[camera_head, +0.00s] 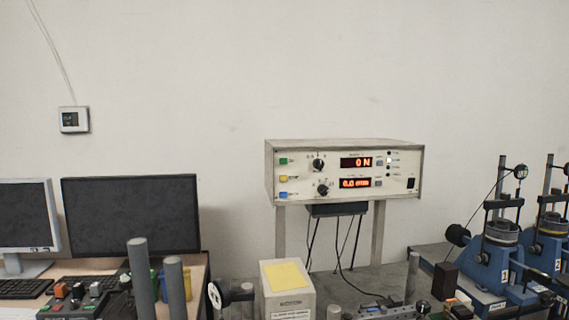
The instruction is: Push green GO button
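A cream instrument box (340,149) stands on legs at the back. It has a small green button (283,161) at the upper left of its face, with a yellow one (283,178) and a blue one (283,194) below it. A dark control box (88,306) at the lower left carries several small coloured knobs or buttons, one of them red (60,290). Labels are too small to read, so I cannot tell which button is marked GO. Neither of my grippers is in view.
Two dark monitors, one at the far left (25,218) and a wider one (130,215), stand on the left desk. Grey upright posts (140,275) and a cream box with a yellow note (287,276) stand in front. Blue test rigs (490,262) fill the right.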

